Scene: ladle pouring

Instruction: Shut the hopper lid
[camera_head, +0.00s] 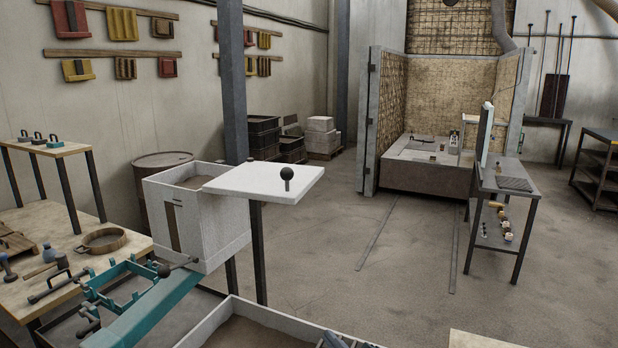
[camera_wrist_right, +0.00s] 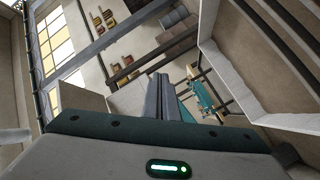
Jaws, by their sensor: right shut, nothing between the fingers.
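The hopper (camera_head: 205,215) is a white box on dark legs at the left middle of the head view. Its top is partly uncovered, and brown sand (camera_head: 197,182) shows inside. The flat white lid (camera_head: 250,182) lies off to the right of the opening, jutting well past the hopper's right side. A dark ball knob (camera_head: 287,174) stands near the lid's right end. My right gripper (camera_head: 338,342) barely shows at the bottom edge of the head view, below and apart from the lid. In the right wrist view its fingers (camera_wrist_right: 161,98) are together and empty.
A white-rimmed sand bin (camera_head: 222,318) stands at the bottom, below the lid. A teal frame (camera_head: 125,285) and a dark-knobbed lever (camera_head: 180,266) are at the hopper's lower left. A workbench (camera_head: 125,250) with tools is at the left. Open floor (camera_head: 400,270) lies to the right.

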